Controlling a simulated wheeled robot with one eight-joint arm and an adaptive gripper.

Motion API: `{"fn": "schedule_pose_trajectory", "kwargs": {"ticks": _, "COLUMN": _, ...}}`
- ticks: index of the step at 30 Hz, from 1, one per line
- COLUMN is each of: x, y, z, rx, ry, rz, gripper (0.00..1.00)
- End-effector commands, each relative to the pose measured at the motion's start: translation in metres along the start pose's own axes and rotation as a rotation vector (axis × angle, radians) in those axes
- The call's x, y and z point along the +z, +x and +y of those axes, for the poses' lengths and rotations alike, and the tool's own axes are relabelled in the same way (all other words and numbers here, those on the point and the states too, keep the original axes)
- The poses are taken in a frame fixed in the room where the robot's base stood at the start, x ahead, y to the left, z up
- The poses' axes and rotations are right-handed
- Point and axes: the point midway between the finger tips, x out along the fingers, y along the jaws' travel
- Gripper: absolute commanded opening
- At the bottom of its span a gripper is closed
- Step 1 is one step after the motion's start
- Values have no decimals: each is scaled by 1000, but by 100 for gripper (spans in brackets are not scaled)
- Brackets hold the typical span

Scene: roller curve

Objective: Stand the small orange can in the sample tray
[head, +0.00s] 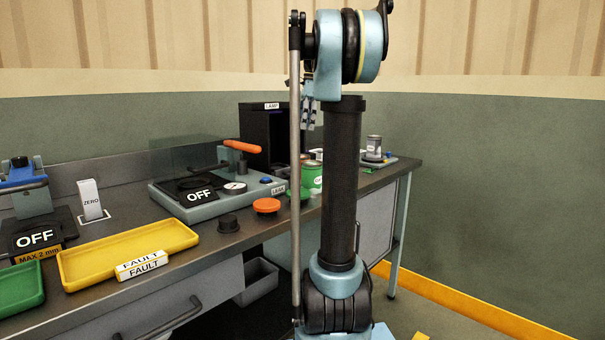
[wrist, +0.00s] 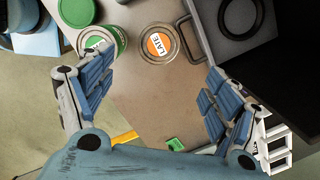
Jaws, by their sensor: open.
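A small can with a metal rim and an orange-and-white top label reading LATE (wrist: 160,45) stands on the bench in the wrist view, beyond and between the fingertips. My gripper (wrist: 150,90) is open and empty, its blue-padded fingers spread to the left and right of that can without touching it. In the head view the can cannot be made out; my arm covers much of that area, and my gripper is mostly hidden behind my arm. I cannot tell for certain which tray is the sample tray.
A green can (wrist: 103,42) stands close by the left finger; a green can also shows in the head view (head: 311,178). A grey handled case (wrist: 205,45) is at the right. The yellow FAULT tray (head: 128,253) lies on the bench left. A silver can (head: 374,146) stands far right.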

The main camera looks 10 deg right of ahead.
Motion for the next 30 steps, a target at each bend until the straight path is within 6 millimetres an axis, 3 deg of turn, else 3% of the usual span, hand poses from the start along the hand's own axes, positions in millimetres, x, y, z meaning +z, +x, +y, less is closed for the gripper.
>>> {"fn": "schedule_pose_trajectory", "kwargs": {"ticks": 7, "x": -1, "y": 6, "z": 0, "rx": -1, "ry": 94, "rz": -8, "gripper": 82}}
{"fn": "schedule_pose_trajectory", "kwargs": {"ticks": 22, "x": 0, "y": 91, "z": 0, "rx": -1, "ry": 91, "rz": -8, "gripper": 82}}
{"fn": "schedule_pose_trajectory", "kwargs": {"ticks": 30, "x": 0, "y": 113, "z": 0, "rx": -1, "ry": 90, "rz": -8, "gripper": 82}}
